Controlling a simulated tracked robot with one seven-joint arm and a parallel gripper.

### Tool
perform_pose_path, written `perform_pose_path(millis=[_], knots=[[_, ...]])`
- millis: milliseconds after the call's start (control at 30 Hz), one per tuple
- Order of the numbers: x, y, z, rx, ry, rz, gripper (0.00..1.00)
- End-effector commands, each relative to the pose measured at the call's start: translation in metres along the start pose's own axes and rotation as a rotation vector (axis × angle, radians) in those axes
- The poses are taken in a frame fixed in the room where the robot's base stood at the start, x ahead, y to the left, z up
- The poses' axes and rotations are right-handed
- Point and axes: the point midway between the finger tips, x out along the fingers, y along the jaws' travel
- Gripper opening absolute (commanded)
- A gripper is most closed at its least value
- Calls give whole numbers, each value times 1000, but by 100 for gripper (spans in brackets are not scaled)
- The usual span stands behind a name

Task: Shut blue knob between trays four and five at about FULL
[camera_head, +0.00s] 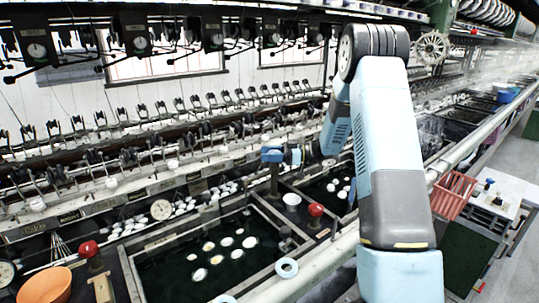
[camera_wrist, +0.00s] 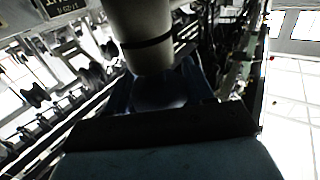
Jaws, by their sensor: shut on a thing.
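The blue knob (camera_head: 272,155) sits on top of a dark upright post (camera_head: 274,182) at the divide between two dark basin trays. My gripper (camera_head: 283,155) reaches in from the right and is shut on the knob; the fingers are small and hard to see in the head view. In the wrist view my gripper (camera_wrist: 162,88) is dark, with a dim bluish shape between its fingers that looks like the knob (camera_wrist: 160,94). Any scale or FULL mark by the knob is not readable.
A red knob (camera_head: 316,210) and a white cup (camera_head: 291,199) stand close by. The near tray (camera_head: 165,245) holds several pale cocoons. Reeling machinery lines the back; a red basket (camera_head: 455,194) hangs at right.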

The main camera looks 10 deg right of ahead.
Motion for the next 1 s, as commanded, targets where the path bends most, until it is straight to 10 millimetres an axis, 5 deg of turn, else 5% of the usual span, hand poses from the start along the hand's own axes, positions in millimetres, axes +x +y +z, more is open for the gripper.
perform_pose_path(millis=[367, 1000], knots=[[-1, 2, -1, -3, 1, 65, 22], [-4, 10, -1, -1, 0, 534, 22]])
